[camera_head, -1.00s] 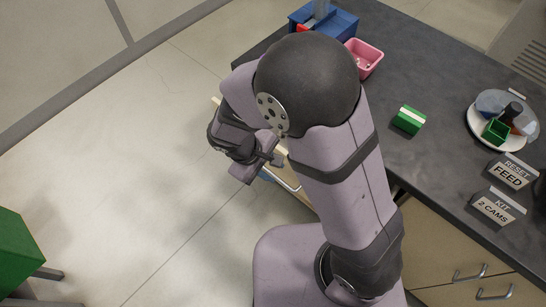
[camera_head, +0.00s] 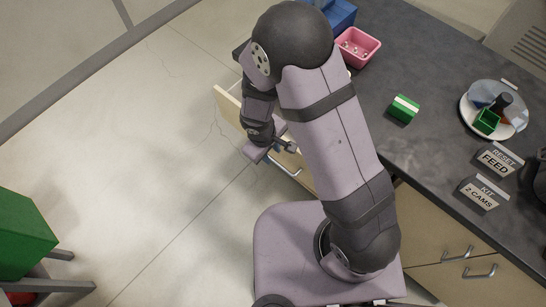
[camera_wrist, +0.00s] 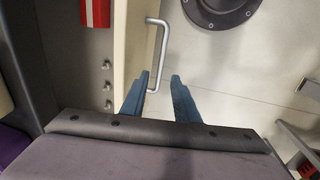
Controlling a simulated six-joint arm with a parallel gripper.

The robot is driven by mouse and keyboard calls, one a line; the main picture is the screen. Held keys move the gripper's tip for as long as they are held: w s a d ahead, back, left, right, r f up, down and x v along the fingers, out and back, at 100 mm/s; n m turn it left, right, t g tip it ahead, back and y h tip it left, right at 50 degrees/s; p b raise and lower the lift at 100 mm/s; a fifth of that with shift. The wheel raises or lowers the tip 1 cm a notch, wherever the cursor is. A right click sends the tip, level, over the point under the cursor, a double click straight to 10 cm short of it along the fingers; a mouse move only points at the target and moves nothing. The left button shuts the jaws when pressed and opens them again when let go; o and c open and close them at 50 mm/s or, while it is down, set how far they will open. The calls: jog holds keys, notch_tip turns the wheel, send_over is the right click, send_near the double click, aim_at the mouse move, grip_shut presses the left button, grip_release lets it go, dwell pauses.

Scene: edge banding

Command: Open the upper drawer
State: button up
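A cream drawer (camera_head: 228,108) stands pulled out from the bench at the left, partly hidden behind my arm. I cannot tell from the head view whether it is the upper one. In the wrist view its front panel (camera_wrist: 133,45) has a silver bar handle (camera_wrist: 164,35) on its outer face. My gripper (camera_wrist: 160,76) has two blue fingers, spread apart. The handle's near end lies between the fingertips, by the left finger; I cannot tell whether they touch. In the head view my gripper (camera_head: 290,148) is beside the drawer, with a handle (camera_head: 287,167) close by.
Inside the drawer are several metal fittings (camera_wrist: 107,86) and a red-and-white item (camera_wrist: 95,12). The dark bench top (camera_head: 420,65) holds a pink bin (camera_head: 372,48), a green box (camera_head: 403,110) and a plate (camera_head: 468,108). Other closed drawers have handles (camera_head: 480,272).

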aim_at(274, 160)
jog(key=shift+w+d+f+b, duration=0.1)
jog(key=shift+f+b, duration=0.2)
jog(key=shift+f, duration=0.6)
jog(key=shift+w+d+f+b, duration=0.15)
jog(key=shift+f+b, duration=0.2)
jog(key=shift+f, duration=0.55)
jog(key=shift+w+d+f+b, duration=0.1)
jog(key=shift+f+b, duration=0.2)
jog(key=shift+f, duration=0.6)
grip_shut()
